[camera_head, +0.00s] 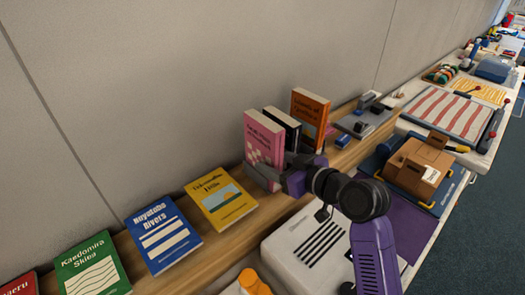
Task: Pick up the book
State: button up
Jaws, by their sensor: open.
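Several books stand or lean along a wooden shelf by the wall. A pink book (262,140) stands upright, with a black book (283,124) and an orange book (309,113) to its right. A yellow book (221,198), a blue book (163,235), a green book (91,264) and a red book (21,285) lie tilted back to the left. My gripper (270,172) is open at the lower part of the pink book. One finger shows in front of its cover. I cannot tell whether it touches, and the other finger is partly hidden.
A white box (305,235) with black stripes is below my arm. Cardboard boxes (415,168) sit on a blue tray to the right. A grey device (362,122) stands on the shelf beyond the orange book. The wall (180,80) runs close behind the books.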

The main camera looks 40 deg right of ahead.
aim_at(263, 158)
jog(key=shift+p+x, duration=0.35)
jog(key=shift+x, duration=1.9)
grip_shut()
